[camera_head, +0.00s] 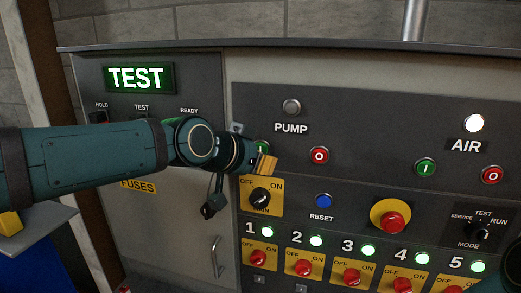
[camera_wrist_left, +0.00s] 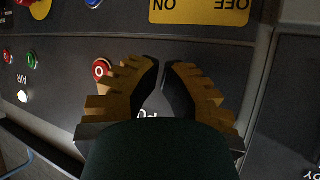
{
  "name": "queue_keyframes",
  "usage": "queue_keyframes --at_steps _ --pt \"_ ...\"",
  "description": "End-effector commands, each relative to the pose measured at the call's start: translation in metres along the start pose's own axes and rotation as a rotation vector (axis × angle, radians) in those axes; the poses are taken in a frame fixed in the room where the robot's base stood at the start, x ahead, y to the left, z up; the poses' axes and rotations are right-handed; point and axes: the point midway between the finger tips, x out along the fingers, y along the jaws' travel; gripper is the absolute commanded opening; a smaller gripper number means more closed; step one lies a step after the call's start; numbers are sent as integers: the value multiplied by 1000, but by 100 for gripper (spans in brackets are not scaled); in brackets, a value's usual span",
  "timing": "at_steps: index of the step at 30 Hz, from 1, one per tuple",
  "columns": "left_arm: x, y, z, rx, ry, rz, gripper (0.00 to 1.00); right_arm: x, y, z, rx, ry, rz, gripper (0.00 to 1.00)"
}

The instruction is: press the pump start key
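The pump start key (camera_head: 263,147) is a green round button left of the red pump stop key (camera_head: 319,155), under the PUMP label (camera_head: 291,127). Only a sliver of it shows behind my left gripper (camera_head: 266,165). In the left wrist view the yellow fingers of my left gripper (camera_wrist_left: 161,66) come nearly together with nothing between them, and the green key is hidden. The red stop key (camera_wrist_left: 101,69) shows beside the fingers. I cannot tell whether the fingers touch the panel. The pump lamp (camera_head: 291,106) looks grey and unlit.
A yellow MAIN switch plate (camera_head: 262,210) sits just below my left gripper, with a blue reset button (camera_head: 323,200) to its right. Air keys (camera_head: 425,168), a red emergency knob (camera_head: 392,222) and a mode switch (camera_head: 480,232) lie further right. Keys hang (camera_head: 214,203) below my wrist.

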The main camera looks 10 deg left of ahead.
Motion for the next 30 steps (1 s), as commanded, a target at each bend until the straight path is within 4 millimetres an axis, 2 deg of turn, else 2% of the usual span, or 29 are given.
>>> queue_keyframes --at_steps 19,30 --pt "0 0 0 0 0 0 0 0 0 0 0 0 0 81" --pt "7 -4 -3 0 1 -1 0 7 3 1 0 0 0 81"
